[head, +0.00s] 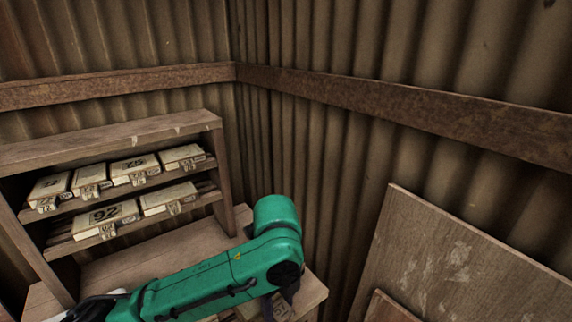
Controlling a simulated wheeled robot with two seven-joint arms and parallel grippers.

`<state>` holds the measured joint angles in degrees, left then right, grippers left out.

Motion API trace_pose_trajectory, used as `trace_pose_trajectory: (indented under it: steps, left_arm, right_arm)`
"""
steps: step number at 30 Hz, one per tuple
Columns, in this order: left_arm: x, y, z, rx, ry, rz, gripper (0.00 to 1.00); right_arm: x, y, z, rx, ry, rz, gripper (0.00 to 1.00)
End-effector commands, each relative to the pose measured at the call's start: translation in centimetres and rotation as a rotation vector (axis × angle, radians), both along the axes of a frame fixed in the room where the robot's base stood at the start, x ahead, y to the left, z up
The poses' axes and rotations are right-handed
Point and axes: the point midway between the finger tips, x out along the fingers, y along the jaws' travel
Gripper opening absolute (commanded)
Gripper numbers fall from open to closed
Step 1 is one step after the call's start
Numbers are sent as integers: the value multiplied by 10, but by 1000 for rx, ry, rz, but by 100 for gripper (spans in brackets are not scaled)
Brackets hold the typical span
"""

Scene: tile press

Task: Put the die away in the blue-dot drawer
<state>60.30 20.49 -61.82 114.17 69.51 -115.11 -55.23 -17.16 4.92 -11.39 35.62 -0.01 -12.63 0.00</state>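My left arm, green, comes in from the lower left and crosses the front of the wooden cabinet. At its right end, dark narrow parts, seemingly my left gripper (281,300), point down and are mostly hidden behind the arm. I cannot tell whether it is open or shut, or whether it holds anything. A pale box or drawer front (249,311) shows partly beneath the arm's end. No die and no blue dot can be made out. My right gripper is not in view.
Corrugated walls (330,170) with a rusty rail (400,102) close the corner. Wooden boards (450,260) lean at right.

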Motion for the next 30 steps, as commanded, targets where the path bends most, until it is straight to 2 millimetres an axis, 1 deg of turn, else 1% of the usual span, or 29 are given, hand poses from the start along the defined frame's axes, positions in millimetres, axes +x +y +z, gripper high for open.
trace_pose_trajectory:
  steps: [3, 8, 14, 17, 20, 24, 27, 30]
  left_arm:
    - [1, 7, -6, 0, -3, 113, 0]
    - [1, 18, -17, 0, -3, 322, 0]
    - [-2, 39, -36, -1, -3, 676, 0]
    - [-4, 54, -49, 0, -4, 914, 0]
    - [-8, 74, -64, 1, -4, 1215, 0]
    - [-18, 108, -86, 1, -7, 1700, 0]
    - [-25, 130, -98, 0, -11, 2011, 0]
    - [-30, 145, -105, -5, -12, 2238, 0]
  right_arm:
    - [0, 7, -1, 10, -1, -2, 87]
    - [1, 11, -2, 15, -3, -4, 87]
    - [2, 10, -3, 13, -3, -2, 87]
    - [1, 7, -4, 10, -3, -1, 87]
    - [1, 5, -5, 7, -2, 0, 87]
    - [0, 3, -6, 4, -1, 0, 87]
    - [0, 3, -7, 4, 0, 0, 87]
    - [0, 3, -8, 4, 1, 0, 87]
